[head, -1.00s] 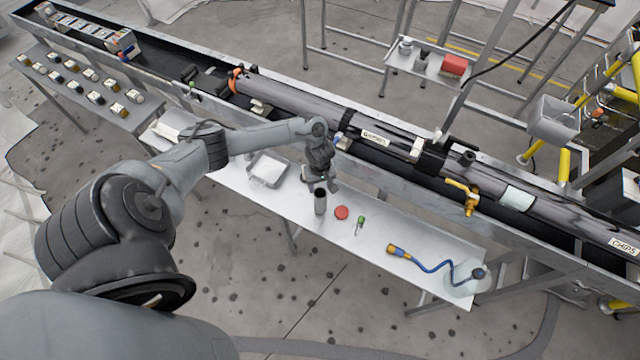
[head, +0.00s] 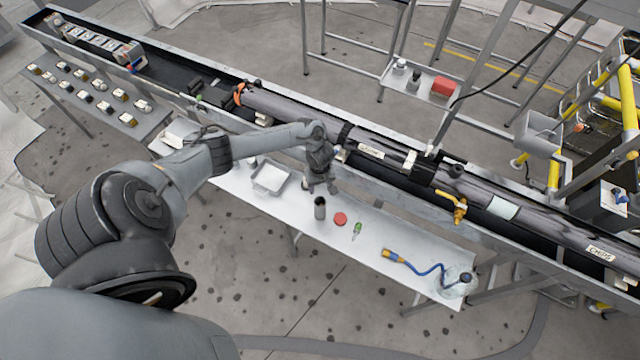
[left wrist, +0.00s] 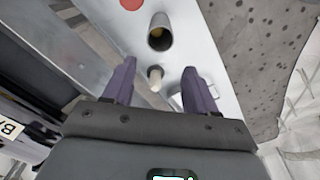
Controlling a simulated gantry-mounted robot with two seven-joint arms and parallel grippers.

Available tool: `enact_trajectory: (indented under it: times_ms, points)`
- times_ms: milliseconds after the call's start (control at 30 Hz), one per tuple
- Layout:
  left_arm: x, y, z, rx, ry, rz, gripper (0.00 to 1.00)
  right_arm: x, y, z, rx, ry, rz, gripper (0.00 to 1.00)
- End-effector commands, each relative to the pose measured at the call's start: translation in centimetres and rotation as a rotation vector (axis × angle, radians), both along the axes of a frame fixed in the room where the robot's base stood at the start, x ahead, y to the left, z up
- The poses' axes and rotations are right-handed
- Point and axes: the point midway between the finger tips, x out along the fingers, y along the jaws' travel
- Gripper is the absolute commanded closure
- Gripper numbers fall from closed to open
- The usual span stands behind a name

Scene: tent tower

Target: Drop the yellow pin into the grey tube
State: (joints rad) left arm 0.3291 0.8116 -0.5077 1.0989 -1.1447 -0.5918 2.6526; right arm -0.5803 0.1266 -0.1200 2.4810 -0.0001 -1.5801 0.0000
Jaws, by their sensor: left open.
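The grey tube (head: 320,209) stands upright on the white table, and its open mouth (left wrist: 161,32) faces the camera in the left wrist view. A yellowish-tan patch shows inside the mouth; I cannot tell whether it is the yellow pin. My left gripper (head: 323,189) is above the table just behind the tube. In the left wrist view its fingers (left wrist: 158,72) are spread apart with nothing clamped. A small pale upright peg (left wrist: 155,77) shows between and beyond the fingertips, apart from the tube; I cannot tell what it is. My right gripper is not in view.
A red disc (head: 340,219), a green-handled tool (head: 357,230) and a blue cable (head: 428,270) lie right of the tube.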

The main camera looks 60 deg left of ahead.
Motion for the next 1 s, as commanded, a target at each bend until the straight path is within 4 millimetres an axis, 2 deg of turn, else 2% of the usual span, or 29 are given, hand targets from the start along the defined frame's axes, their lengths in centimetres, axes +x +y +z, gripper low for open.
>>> enact_trajectory:
  times_ms: [33,100,467,567,667,767,867,967,1000]
  points:
    - [0.0,-0.1,0.6,-0.001,0.001,0.000,0.43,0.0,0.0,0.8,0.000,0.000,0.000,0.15]
    - [0.0,-0.1,0.7,-0.001,0.001,0.000,0.43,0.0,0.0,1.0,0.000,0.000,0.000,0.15]
    - [-0.1,0.0,0.6,-0.001,0.002,-0.001,0.43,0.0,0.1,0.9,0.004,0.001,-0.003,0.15]
    - [-1.0,0.0,0.1,0.000,0.017,-0.001,0.43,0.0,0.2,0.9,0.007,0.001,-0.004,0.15]
    - [-3.2,-0.8,-1.3,-0.012,0.055,-0.005,0.43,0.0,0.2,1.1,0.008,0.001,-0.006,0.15]
    - [-6.7,-3.0,-3.6,-0.044,0.111,-0.009,0.43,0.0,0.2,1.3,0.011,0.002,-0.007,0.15]
    - [-10.7,-7.5,-5.8,-0.112,0.160,-0.029,0.43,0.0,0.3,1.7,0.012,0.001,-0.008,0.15]
    - [-13.9,-14.4,-7.1,-0.206,0.155,-0.045,0.43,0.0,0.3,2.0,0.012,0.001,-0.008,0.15]
    - [-14.8,-17.3,-7.2,-0.240,0.140,-0.044,0.43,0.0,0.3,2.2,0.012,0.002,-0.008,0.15]
